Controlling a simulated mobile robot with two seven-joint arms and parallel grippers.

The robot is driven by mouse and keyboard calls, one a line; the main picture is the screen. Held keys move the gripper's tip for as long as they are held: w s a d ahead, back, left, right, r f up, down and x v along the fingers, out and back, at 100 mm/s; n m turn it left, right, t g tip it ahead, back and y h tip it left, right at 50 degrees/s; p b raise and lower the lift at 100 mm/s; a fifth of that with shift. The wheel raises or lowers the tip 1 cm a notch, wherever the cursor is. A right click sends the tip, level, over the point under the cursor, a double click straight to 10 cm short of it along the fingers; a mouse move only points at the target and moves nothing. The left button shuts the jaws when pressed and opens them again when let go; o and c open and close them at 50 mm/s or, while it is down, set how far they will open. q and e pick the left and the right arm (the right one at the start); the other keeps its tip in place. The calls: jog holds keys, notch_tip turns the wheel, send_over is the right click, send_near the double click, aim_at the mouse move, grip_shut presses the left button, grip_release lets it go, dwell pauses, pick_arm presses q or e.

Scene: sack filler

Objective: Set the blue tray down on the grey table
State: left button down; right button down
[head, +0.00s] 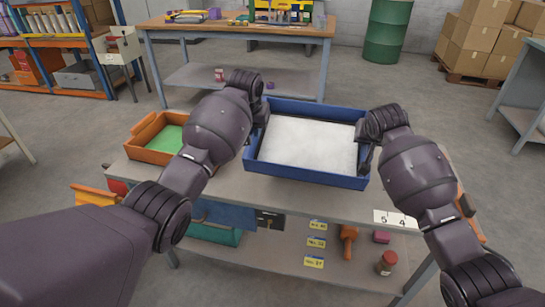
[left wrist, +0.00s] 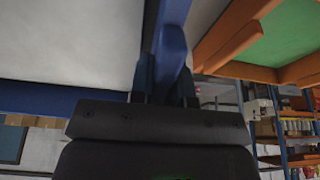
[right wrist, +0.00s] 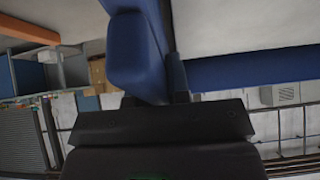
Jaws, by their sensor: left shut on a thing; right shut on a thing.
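The blue tray (head: 308,178) has a whitish fill or floor and sits level over the grey table (head: 262,192) in the head view. Its wall also shows in the left wrist view (left wrist: 50,100) and the right wrist view (right wrist: 260,66). My left gripper (head: 261,115) is shut on the tray's left side, and my right gripper (head: 364,150) is shut on its right side. The fingertips are partly hidden by my wrists in the head view. I cannot tell whether the tray's underside touches the tabletop.
An orange tray (head: 146,155) with a green inside stands on the table to the left, close to the blue tray. A shelf below holds a red-lidded jar (head: 387,262) and tools. A wooden-topped bench (head: 235,27) stands behind, with a green drum (head: 387,30) and cardboard boxes beyond.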

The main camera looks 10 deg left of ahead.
pick_arm(q)
jog(key=c, duration=1.1)
grip_release()
pick_arm(e)
jog(key=c, duration=1.1)
grip_release()
pick_arm(q)
jog(key=v, duration=1.2)
pick_arm(e)
jog(key=v, duration=1.2)
